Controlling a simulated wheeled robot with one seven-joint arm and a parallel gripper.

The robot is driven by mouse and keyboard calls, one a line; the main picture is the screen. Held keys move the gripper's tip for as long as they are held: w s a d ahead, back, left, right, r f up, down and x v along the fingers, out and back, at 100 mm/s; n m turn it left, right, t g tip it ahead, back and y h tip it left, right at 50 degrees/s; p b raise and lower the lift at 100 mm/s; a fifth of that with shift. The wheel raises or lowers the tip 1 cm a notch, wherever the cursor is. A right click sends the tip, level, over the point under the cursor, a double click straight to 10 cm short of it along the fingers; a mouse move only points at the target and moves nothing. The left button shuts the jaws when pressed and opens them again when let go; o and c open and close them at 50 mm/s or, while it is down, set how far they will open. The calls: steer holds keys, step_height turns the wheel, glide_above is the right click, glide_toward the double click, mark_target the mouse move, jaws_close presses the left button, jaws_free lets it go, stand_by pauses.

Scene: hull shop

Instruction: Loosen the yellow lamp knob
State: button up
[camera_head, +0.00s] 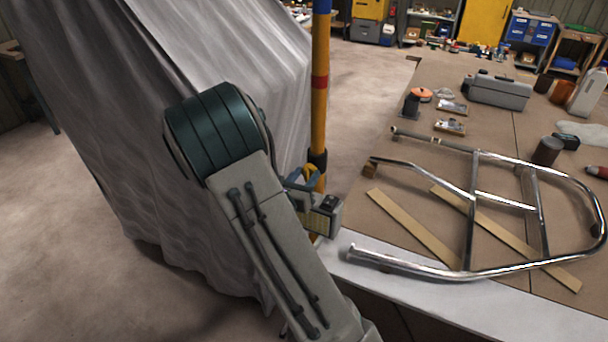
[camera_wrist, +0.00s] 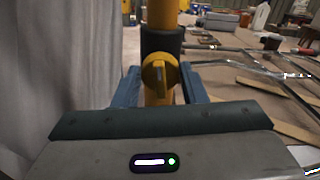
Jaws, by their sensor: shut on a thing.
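A pale bar crosses the knob's face, standing nearly upright. My gripper (camera_wrist: 160,90) has its blue fingers on either side of the knob and is shut on it. A small bit of yellow shows there between the fingers. The lamp itself is not in view.
A grey draped cover (camera_head: 150,150) hangs close to the left of the pole. To the right is a workbench (camera_head: 390,215) with a chrome tube frame (camera_head: 470,210), wooden strips (camera_head: 410,228) and a grey toolbox (camera_head: 497,92). The floor at left is clear.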

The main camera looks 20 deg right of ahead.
steer(key=n+p, duration=0.5)
steer(key=n, duration=0.1)
steer(key=shift+r, duration=0.2)
steer(key=shift+c, duration=0.2)
steer(key=n+p, duration=0.6)
steer(key=shift+w+a+f+n, duration=0.1)
steer(key=shift+f+n, duration=0.05)
steer(key=shift+n, duration=0.15)
steer(key=n, duration=0.3)
steer(key=n+p, duration=0.1)
steer(key=shift+f, duration=0.25)
steer(key=n, duration=0.5)
steer(key=shift+f, duration=0.1)
steer(key=shift+o, duration=0.2)
steer(key=shift+n, duration=0.5)
steer(key=shift+c, duration=0.2)
steer(key=o, duration=1)
